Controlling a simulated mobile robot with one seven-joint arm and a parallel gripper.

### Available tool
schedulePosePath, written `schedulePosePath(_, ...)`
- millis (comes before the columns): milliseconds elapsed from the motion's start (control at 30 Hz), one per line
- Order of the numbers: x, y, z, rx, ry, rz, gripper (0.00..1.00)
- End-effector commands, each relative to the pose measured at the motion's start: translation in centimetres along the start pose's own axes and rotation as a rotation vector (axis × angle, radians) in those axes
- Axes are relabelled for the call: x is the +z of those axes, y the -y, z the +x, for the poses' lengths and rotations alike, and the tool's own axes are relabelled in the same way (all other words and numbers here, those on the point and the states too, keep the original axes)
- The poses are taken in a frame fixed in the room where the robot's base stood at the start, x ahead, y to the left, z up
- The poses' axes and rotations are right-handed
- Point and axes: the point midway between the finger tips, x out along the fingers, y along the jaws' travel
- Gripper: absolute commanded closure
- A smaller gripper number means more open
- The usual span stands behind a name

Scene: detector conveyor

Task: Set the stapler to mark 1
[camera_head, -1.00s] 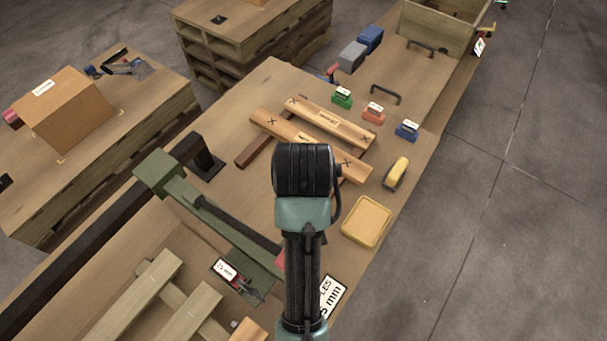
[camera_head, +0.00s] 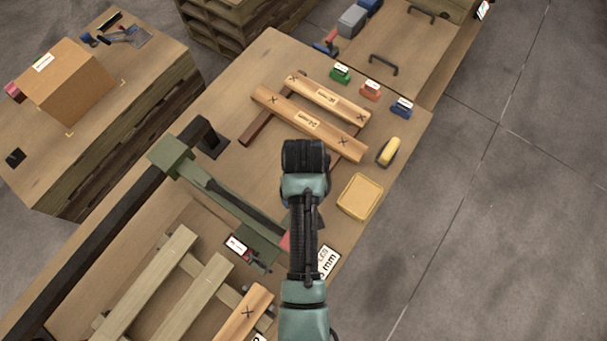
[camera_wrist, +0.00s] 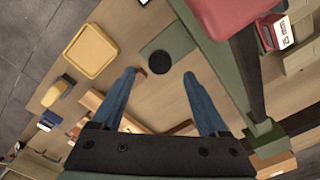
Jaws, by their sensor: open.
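A long green machine (camera_head: 215,200) with a dark slot lies across the near workbench; I cannot tell for certain that it is the stapler. A red block at its near end shows in the wrist view (camera_wrist: 220,14), top right. A small red-and-white scale plate (camera_head: 238,246) sits beside it. A white card (camera_head: 327,262) reading partly "LES" and "mm" lies by the bench edge. My gripper (camera_wrist: 160,76) is open and empty, its two blue fingers apart above the bench. I cannot read mark 1.
A yellow tray (camera_head: 360,197) and a yellow-black block (camera_head: 389,151) lie along the right edge. Marked planks (camera_head: 310,122) lie beyond my arm. Small green (camera_head: 340,75), orange (camera_head: 370,91) and blue (camera_head: 402,107) labelled boxes stand farther back. Wooden slats (camera_head: 195,300) fill the near left.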

Motion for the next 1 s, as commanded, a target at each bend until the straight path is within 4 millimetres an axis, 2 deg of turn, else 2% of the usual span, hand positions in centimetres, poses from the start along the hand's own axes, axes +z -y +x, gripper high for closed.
schedulePosePath(100,0.1,0.0,2.0,-0.001,0.003,0.000,0.23)
schedulePosePath(300,-0.1,0.0,4.2,0.000,0.000,0.000,0.23)
schedulePosePath(700,-0.1,0.0,4.9,0.000,-0.003,0.000,0.23)
schedulePosePath(767,-0.1,0.0,4.9,0.000,-0.002,0.000,0.30)
schedulePosePath(1000,-0.1,0.0,4.9,0.000,-0.002,0.000,0.74)
